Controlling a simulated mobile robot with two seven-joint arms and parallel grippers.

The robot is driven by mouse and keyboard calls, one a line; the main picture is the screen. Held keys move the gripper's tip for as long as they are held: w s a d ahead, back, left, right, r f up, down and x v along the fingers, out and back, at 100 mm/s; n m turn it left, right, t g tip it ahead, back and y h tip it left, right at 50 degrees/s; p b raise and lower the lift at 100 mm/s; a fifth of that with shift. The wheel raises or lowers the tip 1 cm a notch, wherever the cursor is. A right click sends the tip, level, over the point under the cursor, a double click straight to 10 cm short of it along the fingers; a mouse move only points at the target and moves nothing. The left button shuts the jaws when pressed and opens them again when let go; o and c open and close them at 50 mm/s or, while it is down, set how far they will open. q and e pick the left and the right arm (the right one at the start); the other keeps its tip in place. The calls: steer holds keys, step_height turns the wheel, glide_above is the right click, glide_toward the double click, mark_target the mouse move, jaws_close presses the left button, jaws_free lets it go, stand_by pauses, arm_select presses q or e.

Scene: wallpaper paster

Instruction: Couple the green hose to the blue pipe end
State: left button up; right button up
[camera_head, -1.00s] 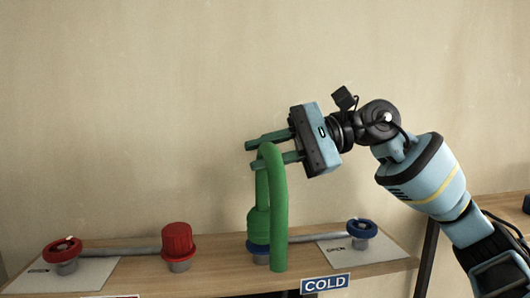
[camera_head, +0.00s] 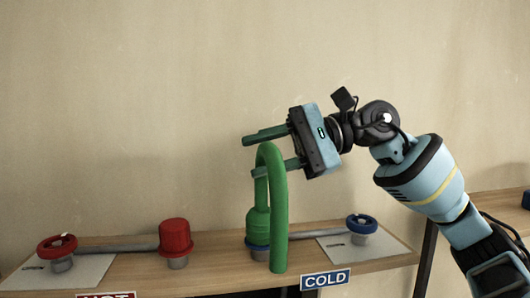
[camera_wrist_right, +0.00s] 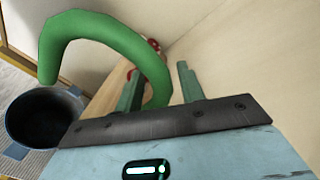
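The green hose (camera_head: 278,215) is an upside-down U. Its thicker collar end (camera_head: 258,222) stands upright on the blue pipe end (camera_head: 257,246), touching it; the exact seating is partly hidden. The other end hangs free in front of the shelf. My right gripper (camera_head: 250,157) is open near the top of the hose, its fingers apart on either side. In the right wrist view the hose (camera_wrist_right: 95,28) bends down between the two fingers (camera_wrist_right: 158,88), with a gap showing to the right finger. My left gripper is not in view.
A red cap (camera_head: 176,237) and red valve wheel (camera_head: 57,246) are on the shelf (camera_head: 215,270) at left. A blue valve wheel (camera_head: 361,224) is at right, above the COLD sign (camera_head: 325,280). A dark bucket (camera_wrist_right: 42,122) shows in the right wrist view.

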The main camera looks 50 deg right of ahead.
steer(key=shift+o, duration=0.6)
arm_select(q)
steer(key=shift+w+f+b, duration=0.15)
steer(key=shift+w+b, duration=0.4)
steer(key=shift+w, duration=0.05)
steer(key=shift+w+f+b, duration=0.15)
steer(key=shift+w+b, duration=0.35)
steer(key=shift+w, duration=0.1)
arm_select(e)
steer(key=v, duration=0.8)
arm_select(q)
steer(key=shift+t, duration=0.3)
arm_select(e)
steer(key=shift+a, duration=0.1)
